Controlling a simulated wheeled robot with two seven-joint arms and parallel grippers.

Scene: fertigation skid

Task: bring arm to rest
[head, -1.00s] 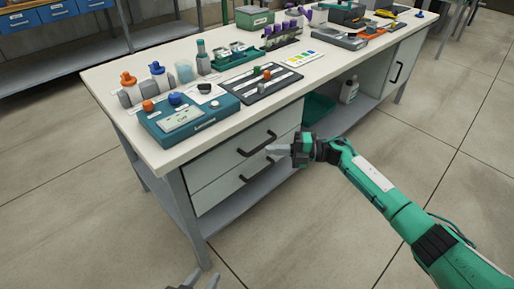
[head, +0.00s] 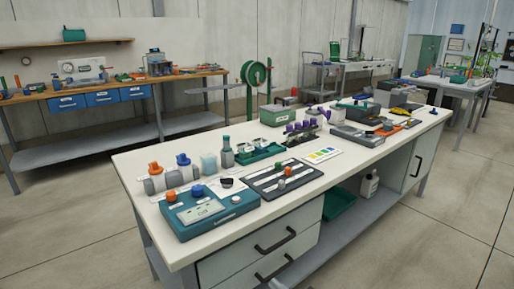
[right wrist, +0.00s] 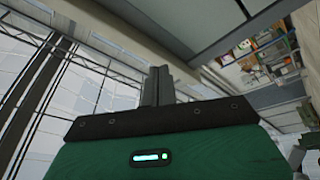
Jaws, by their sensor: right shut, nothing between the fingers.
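My right gripper (right wrist: 160,86) shows in the right wrist view with its two grey fingers together and nothing between them. In the head view only a small grey tip of it (head: 277,284) shows at the bottom edge, in front of the bench drawers. The rest of my right arm is out of the head view. My left gripper is not in view.
A white-topped workbench (head: 350,160) with drawers holds a teal meter box (head: 210,212), a dark tray (head: 262,186), bottles and several tools. A wooden-topped bench (head: 190,78) stands behind it. The floor (head: 440,235) at the right is clear.

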